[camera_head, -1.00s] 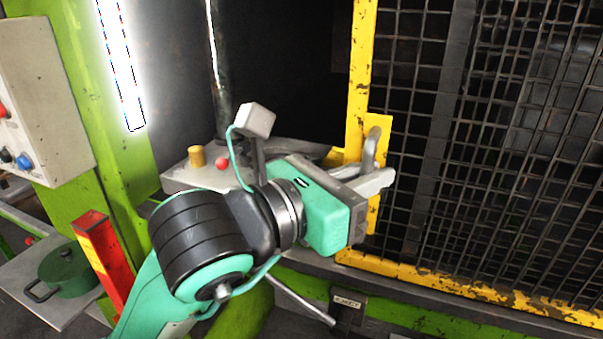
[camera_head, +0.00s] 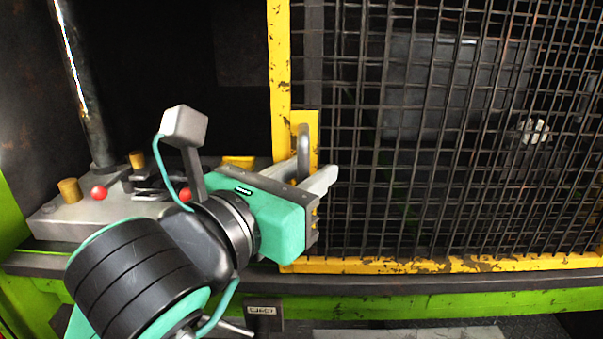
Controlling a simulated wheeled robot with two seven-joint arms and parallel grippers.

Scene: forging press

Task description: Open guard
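The guard is a black wire mesh panel in a yellow frame (camera_head: 281,70) and fills the right side of the head view. Its grey bar handle (camera_head: 303,150) stands on a yellow plate at the frame's left edge. My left gripper (camera_head: 310,180) is at the handle, with its fingers on either side of it, and appears shut on it. The fingers hide the handle's lower part. Left of the guard's frame, the press opening is uncovered. My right gripper is not in view.
In the opening lies a grey die block (camera_head: 70,215) with yellow pins (camera_head: 69,190) and red knobs (camera_head: 99,192). A green beam with an EJECT label (camera_head: 263,310) runs below the guard.

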